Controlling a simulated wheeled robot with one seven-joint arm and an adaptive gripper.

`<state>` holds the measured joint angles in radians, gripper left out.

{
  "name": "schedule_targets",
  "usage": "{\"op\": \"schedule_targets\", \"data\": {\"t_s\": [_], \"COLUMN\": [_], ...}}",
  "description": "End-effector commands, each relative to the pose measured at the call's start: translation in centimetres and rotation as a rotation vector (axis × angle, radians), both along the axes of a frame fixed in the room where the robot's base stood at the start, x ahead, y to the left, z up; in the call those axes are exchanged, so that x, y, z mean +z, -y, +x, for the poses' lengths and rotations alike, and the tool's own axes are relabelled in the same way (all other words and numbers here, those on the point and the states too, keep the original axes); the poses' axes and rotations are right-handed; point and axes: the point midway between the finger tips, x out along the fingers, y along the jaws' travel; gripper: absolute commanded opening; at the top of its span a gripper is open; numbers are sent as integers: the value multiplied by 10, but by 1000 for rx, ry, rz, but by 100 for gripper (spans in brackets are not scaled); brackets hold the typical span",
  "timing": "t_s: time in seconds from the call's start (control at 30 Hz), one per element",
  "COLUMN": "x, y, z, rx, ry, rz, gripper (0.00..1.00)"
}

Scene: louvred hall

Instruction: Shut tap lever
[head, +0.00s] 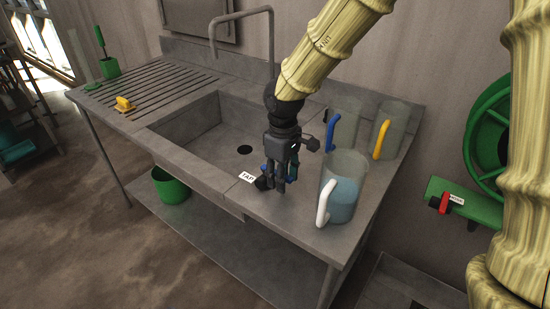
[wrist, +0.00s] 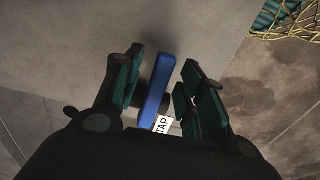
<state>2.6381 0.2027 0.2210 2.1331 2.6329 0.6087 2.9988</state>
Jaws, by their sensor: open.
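The tap lever is a blue bar (wrist: 157,88) in the wrist view, beside a white label reading TAP (wrist: 163,125). The label also shows in the head view (head: 247,177) on the sink's front edge. My gripper (head: 273,186) points down at the front of the counter, just right of the label, and mostly hides the lever in the head view. In the wrist view my gripper (wrist: 164,72) is open, with one dark green finger on each side of the lever. A gap shows on both sides of the bar.
A clear jug of bluish liquid with a white handle (head: 341,190) stands close right of my gripper. Behind are jugs with blue (head: 346,113) and yellow (head: 388,131) handles. The sink basin (head: 190,135) lies left under a bent spout (head: 240,14). A green bucket (head: 170,187) sits below.

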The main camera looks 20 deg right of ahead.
Motion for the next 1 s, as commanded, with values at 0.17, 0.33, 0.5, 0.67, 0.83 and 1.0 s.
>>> {"op": "schedule_targets", "data": {"t_s": [0.17,0.33,0.5,0.67,0.83,1.0], "x": [19,34,49,64,70,69], "y": [1,1,1,1,1,1], "z": [1,1,1,0,0,0], "rx": [-1,-2,-3,-3,-3,-3], "ry": [2,3,3,3,2,3], "rz": [0,1,1,1,2,1], "gripper": [40,40,40,40,40,40]}}
